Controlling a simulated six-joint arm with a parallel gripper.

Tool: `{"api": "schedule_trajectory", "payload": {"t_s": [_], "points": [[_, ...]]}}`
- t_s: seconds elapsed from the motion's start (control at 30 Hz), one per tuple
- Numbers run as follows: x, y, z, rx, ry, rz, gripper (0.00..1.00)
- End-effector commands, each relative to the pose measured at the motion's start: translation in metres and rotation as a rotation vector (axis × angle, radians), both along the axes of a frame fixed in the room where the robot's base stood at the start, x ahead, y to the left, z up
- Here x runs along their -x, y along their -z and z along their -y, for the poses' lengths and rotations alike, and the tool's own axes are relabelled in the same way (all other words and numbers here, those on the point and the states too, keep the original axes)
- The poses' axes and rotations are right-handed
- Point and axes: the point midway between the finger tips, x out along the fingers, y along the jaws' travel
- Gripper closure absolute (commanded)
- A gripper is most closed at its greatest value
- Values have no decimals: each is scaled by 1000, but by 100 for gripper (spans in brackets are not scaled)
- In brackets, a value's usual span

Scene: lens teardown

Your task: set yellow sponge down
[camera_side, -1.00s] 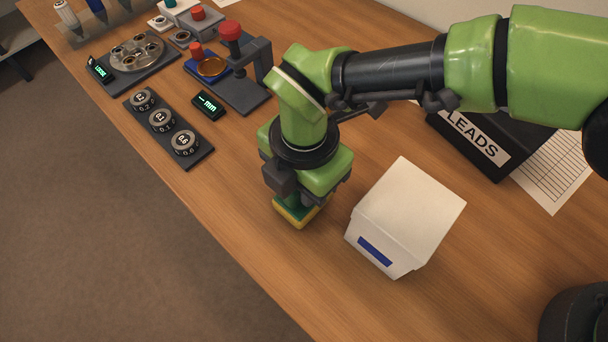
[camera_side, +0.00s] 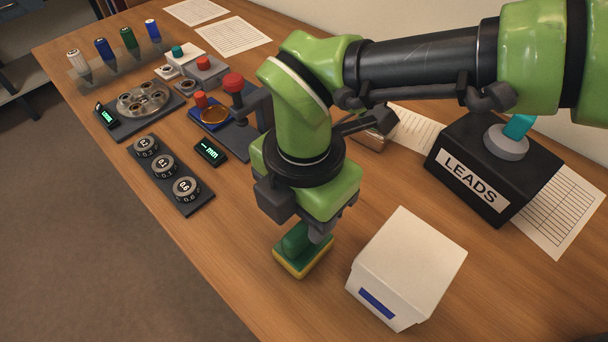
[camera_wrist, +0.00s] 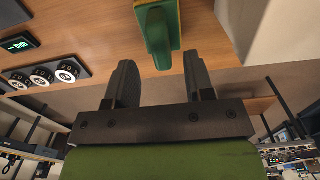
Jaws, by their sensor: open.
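The yellow sponge (camera_side: 303,262) has a green top with a raised green grip. It rests on the wooden table left of the white box. My gripper (camera_side: 312,228) is above it, pointing down. In the side view the fingers are partly hidden by the gripper body.
A white box (camera_side: 408,262) with a blue label stands close to the right of the sponge. A black LEADS box (camera_side: 478,180) is behind it. A dark strip of dials (camera_side: 167,173) and a small display (camera_side: 210,152) lie to the left. The table's front edge is near the sponge.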

Motion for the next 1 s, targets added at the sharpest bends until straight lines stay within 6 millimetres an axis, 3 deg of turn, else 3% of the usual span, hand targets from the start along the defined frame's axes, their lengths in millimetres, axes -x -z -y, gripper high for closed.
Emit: {"api": "schedule_trajectory", "payload": {"t_s": [0.1,0.3,0.73,0.87,1.0], "points": [[0,-27,-1,-4,0,3,51],[0,-55,0,-1,-1,2,51],[-4,-70,5,-8,34,2,51],[-25,-104,30,-55,222,15,51],[-47,-160,87,-147,591,31,51]]}}
